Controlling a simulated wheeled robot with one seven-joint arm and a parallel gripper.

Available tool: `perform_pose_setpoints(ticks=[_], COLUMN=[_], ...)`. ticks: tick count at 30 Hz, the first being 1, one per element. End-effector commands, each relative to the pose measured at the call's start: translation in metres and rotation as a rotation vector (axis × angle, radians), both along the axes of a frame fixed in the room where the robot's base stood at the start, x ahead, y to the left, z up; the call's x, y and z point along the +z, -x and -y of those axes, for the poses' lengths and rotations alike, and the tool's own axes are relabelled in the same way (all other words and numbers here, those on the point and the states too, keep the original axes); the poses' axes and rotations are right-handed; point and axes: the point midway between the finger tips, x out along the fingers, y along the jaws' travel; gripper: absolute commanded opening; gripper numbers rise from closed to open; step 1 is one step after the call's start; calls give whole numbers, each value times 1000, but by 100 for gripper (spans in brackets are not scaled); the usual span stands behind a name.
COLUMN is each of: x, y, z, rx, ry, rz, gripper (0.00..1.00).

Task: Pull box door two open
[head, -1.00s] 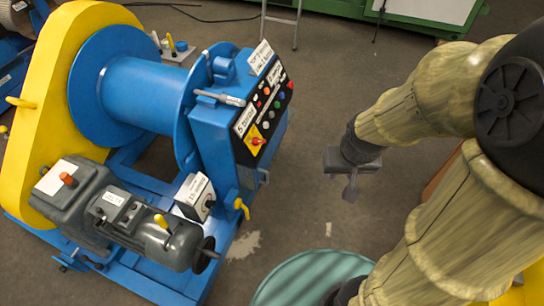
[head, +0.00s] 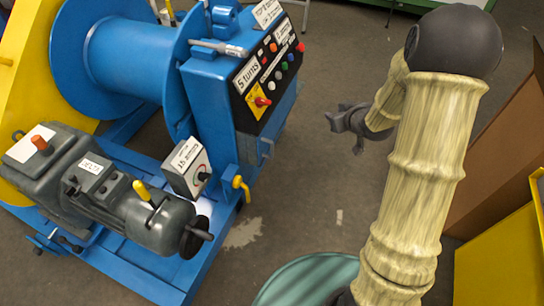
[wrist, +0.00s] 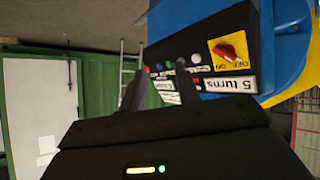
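No part in view is legibly marked as box door two, so I cannot tell which it is. The blue control box (head: 205,95) stands on the winch, with a black panel (head: 268,85) of coloured buttons and a red switch on a yellow plate.
A small grey box with a dial (head: 187,166) and a yellow lever (head: 242,187) sit on the blue frame. A grey motor (head: 130,205) lies at left. A green round top (head: 305,280) is at the bottom. A brown panel (head: 495,165) stands at right. Bare floor lies between.

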Motion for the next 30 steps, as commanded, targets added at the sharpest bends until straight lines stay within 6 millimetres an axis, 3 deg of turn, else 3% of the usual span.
perform_pose_setpoints(ticks=[1,10,21,25,30], x=[-30,-118,-228,-258,-269], y=[-6,-29,-19,-7,1], z=[-2,-23,-43,-46,-47], rx=[29,239,495,572,621], ry=[-15,-146,-388,-481,-545], rz=[23,173,314,349,370], gripper=[32,32,32,32,32])
